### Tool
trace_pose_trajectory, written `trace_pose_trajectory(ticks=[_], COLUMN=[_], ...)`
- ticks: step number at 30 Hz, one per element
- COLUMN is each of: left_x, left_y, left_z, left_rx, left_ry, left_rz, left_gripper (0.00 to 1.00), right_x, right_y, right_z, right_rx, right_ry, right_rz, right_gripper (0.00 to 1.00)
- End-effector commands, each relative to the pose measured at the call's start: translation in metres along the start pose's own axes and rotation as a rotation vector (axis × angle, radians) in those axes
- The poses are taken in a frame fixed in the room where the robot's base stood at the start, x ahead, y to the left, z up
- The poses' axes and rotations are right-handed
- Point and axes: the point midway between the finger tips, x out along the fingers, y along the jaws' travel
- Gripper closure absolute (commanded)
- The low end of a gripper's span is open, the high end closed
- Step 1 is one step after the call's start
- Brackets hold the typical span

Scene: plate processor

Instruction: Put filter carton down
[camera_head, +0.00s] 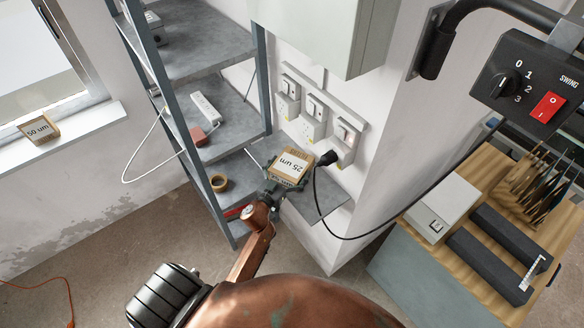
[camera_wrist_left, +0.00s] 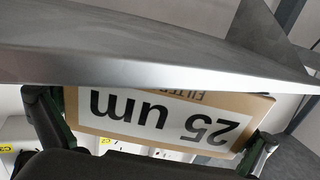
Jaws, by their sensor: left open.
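The filter carton (camera_head: 292,166) is a brown box with a white "25 um" label. It is at the small grey wall shelf (camera_head: 325,198), below the row of sockets. In the left wrist view the carton (camera_wrist_left: 165,122) shows its label upside down, and the grey shelf edge (camera_wrist_left: 150,78) cuts across part of it. My left gripper (camera_head: 279,184) is open around the carton, with one finger at each side in the wrist view (camera_wrist_left: 155,130). Gaps at the fingers are hard to judge. The carton's underside is hidden. My right gripper is not in view.
A grey shelf rack (camera_head: 205,150) stands close on the left, holding a tape roll (camera_head: 219,182) and a power strip (camera_head: 206,108). A black plug (camera_head: 327,158) and its cable hang just right of the carton. Another carton (camera_head: 38,130), marked "50 um", sits on the windowsill.

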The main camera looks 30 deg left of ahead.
Motion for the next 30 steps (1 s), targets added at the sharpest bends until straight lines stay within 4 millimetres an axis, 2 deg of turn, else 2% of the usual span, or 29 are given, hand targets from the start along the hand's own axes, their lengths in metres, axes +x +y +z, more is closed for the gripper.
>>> trace_pose_trajectory(ticks=[9,30], left_x=[0.0042,0.0046], left_y=[0.0001,0.0004], left_z=[0.0009,-0.0016], left_rx=[-0.001,0.000], left_ry=[-0.001,0.003], left_rz=[0.000,0.002], left_gripper=[0.01,0.48], right_x=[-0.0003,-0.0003], right_y=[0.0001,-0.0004], right_z=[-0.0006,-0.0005], right_rx=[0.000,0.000], right_ry=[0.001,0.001], right_rz=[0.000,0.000], right_gripper=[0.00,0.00])
